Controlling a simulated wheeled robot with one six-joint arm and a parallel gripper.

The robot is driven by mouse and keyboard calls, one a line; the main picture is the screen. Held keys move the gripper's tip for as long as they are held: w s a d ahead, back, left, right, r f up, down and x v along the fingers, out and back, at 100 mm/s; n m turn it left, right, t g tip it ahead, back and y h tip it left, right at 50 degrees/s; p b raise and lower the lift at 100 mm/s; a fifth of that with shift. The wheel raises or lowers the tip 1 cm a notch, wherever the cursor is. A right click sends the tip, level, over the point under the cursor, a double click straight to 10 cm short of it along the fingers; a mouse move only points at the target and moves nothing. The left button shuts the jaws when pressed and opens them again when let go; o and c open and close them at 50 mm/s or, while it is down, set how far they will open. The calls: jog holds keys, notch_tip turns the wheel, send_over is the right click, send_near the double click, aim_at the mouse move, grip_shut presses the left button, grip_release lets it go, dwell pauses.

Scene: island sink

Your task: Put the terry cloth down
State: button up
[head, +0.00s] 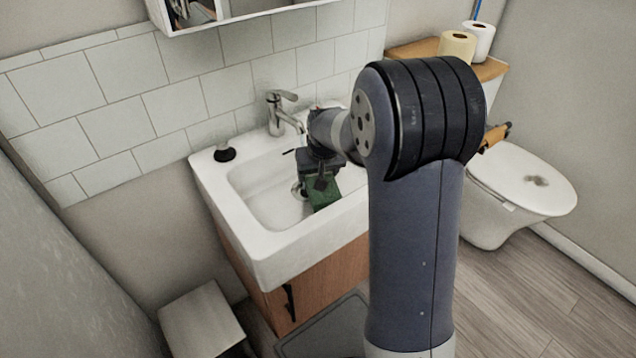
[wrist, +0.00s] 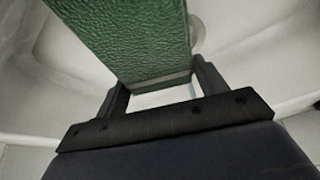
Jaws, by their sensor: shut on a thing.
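The terry cloth (head: 323,192) is a green, textured, block-like piece over the basin of the white sink. It also shows large in the wrist view (wrist: 125,35), with its near end between my fingers. My gripper (head: 320,180) is shut on it, pointing down over the basin. In the wrist view my gripper (wrist: 155,85) has a finger at each side of the cloth's near end. I cannot tell whether the cloth's lower end touches the basin.
The white sink (head: 270,265) has a faucet (head: 277,112) at its back and a dark round item (head: 224,153) on its back left corner. A toilet (head: 525,178) stands at the right, with paper rolls (head: 457,46) on a wooden shelf behind. A bin (head: 200,320) stands on the floor at lower left.

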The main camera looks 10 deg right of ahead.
jog(key=shift+f, duration=1.7)
jog(key=shift+f, duration=0.1)
jog(key=o, duration=1)
jog(key=shift+o, duration=0.2)
jog(key=shift+r, duration=0.2)
jog(key=p+v, duration=0.1)
jog(key=v, duration=1.1)
jog(key=shift+f, duration=0.1)
